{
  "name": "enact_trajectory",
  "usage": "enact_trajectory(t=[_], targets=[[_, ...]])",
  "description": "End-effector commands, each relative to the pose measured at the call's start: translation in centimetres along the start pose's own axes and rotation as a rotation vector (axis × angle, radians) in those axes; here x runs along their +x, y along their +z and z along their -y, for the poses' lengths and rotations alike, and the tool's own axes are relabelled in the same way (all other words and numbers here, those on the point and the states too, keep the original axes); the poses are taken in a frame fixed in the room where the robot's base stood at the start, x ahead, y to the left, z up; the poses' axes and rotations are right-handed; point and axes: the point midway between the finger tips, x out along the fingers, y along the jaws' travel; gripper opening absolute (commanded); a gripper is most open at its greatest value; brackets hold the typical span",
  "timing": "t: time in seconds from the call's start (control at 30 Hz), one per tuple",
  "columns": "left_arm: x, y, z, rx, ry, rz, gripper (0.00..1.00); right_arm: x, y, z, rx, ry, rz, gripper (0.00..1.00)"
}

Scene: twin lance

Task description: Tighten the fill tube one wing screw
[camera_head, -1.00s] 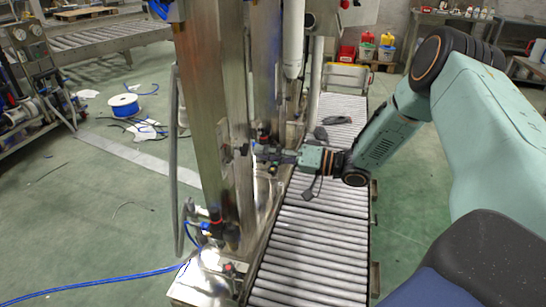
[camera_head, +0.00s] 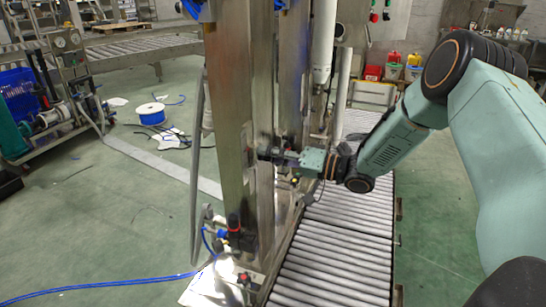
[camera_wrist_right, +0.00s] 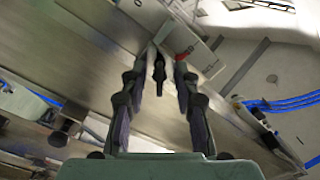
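My right gripper (camera_head: 264,153) reaches in from the right and is level with the side of the tall steel post (camera_head: 230,110). It also shows in the right wrist view (camera_wrist_right: 160,72), with its two dark fingers apart. A small dark piece (camera_wrist_right: 158,70), possibly the wing screw, stands between the fingertips with gaps visible on both sides. A white vertical tube (camera_head: 324,40) hangs behind the gripper, to its upper right; I cannot tell whether it is fill tube one. The fingertips are too small in the head view to show contact. My left gripper is not in view.
A roller conveyor (camera_head: 335,255) runs below my right arm. A cart (camera_head: 50,110) and a blue cable reel (camera_head: 152,113) stand on the left; green floor (camera_head: 110,215) lies open there.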

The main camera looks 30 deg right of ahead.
Motion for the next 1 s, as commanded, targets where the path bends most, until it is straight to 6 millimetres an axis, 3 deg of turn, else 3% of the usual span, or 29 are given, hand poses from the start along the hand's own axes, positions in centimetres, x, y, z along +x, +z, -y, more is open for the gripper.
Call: enact_trajectory(t=[0.07,0.4,0.57,1.0], targets=[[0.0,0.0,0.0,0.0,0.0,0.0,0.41,0.0,0.0,0.0,-0.001,-0.001,0.0,0.3],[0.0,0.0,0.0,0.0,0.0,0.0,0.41,0.0,0.0,0.1,-0.001,-0.001,0.0,0.01],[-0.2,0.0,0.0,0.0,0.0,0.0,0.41,0.0,0.0,0.1,0.012,-0.001,0.001,0.0],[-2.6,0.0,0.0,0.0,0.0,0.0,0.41,0.0,-0.1,0.1,0.375,-0.001,0.001,0.0]])
